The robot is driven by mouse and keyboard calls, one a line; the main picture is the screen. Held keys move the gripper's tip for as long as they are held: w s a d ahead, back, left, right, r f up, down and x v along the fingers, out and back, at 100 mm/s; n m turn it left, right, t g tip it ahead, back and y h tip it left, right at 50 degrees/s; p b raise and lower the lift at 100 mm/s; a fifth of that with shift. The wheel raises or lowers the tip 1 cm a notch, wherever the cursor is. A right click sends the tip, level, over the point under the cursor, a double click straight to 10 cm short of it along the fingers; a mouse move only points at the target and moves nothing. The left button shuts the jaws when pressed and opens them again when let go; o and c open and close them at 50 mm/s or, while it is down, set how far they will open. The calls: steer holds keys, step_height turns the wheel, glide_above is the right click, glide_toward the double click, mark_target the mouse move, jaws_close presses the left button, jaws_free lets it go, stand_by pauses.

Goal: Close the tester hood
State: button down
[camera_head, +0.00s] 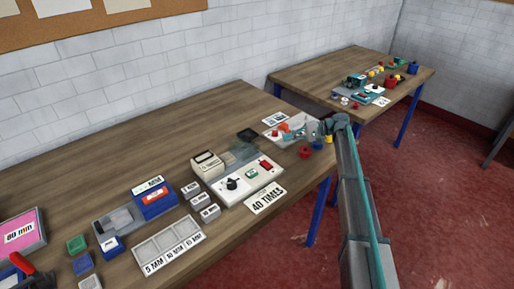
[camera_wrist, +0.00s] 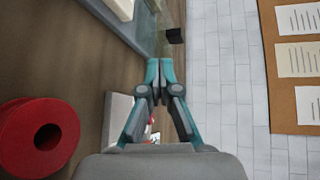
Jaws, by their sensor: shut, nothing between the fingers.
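The tester (camera_head: 262,188) is a white panel with a black knob, a green button and a red switch, near the front edge of the near table. Its hood (camera_head: 241,153) is a see-through grey cover at the panel's back side; it looks raised, leaving the controls uncovered. A small black block (camera_head: 247,135) shows at the hood's far edge. In the wrist view the hood (camera_wrist: 146,30) is a glassy strip at the top, with the black block (camera_wrist: 175,36) beside it. My gripper (camera_wrist: 160,68) is shut and empty, right of the tester in the head view (camera_head: 291,135), apart from the hood.
A white tray (camera_head: 304,120) with red items lies under my gripper. A red spool (camera_head: 305,153) stands nearby and shows large in the wrist view (camera_wrist: 20,140). A beige device (camera_head: 207,165) adjoins the tester's left. A 40 TIMES card (camera_head: 265,198) lies in front.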

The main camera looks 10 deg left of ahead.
steer(key=w+f+y+b, duration=0.1)
steer(key=b, duration=0.2)
steer(key=w+f+t+y+b, duration=0.1)
steer(key=b, duration=0.1)
steer(key=shift+w+a+b, duration=0.4)
steer(key=shift+w+r+n+t+y+b, duration=0.25)
steer(key=shift+w+y+b, duration=0.2)
steer(key=shift+b, duration=0.5)
steer(key=shift+w+a+r, duration=0.1)
steer(key=shift+w+r, duration=0.1)
steer(key=p, duration=0.2)
glide_toward(248, 135)
steer(key=w+a, duration=0.2)
steer(key=a, duration=0.1)
steer(key=w+a, duration=0.1)
steer(key=shift+a+f, duration=0.25)
steer(key=shift+f, duration=0.15)
steer(key=shift+s+a, duration=0.25)
steer(key=shift+s, duration=0.25)
steer(key=shift+s+a, duration=0.3)
steer(key=shift+s, duration=0.2)
steer(key=shift+s+a+f+p, duration=0.1)
steer(key=shift+s+a+p, duration=0.3)
steer(key=shift+s+a, duration=0.1)
steer(key=shift+s, duration=0.1)
